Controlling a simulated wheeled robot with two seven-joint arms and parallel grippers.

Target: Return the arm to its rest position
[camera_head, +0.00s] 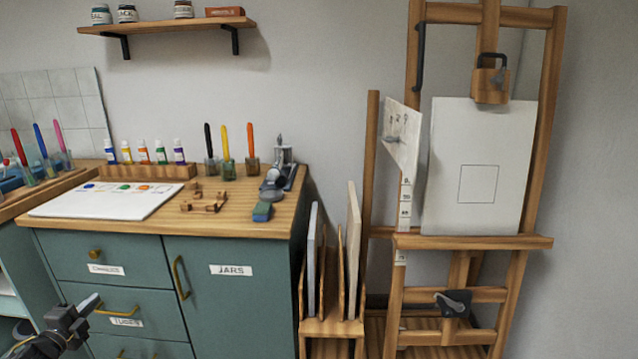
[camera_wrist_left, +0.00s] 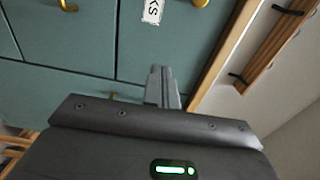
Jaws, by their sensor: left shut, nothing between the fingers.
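My left gripper (camera_head: 90,302) is at the lower left of the head view, in front of the drawers of the teal cabinet (camera_head: 228,285). Its fingers are shut with nothing between them. In the left wrist view the closed fingers (camera_wrist_left: 163,85) point toward the teal cabinet front (camera_wrist_left: 90,45). I cannot tell from these views whether the fingers touch the cabinet. My right gripper is in neither view.
The wooden countertop (camera_head: 245,215) holds a white palette (camera_head: 105,200), paint tubes and brushes in jars. Brass handles (camera_head: 180,278) stick out from the cabinet. A canvas rack (camera_head: 333,328) and an easel (camera_head: 470,242) stand right. A shelf (camera_head: 165,25) hangs above.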

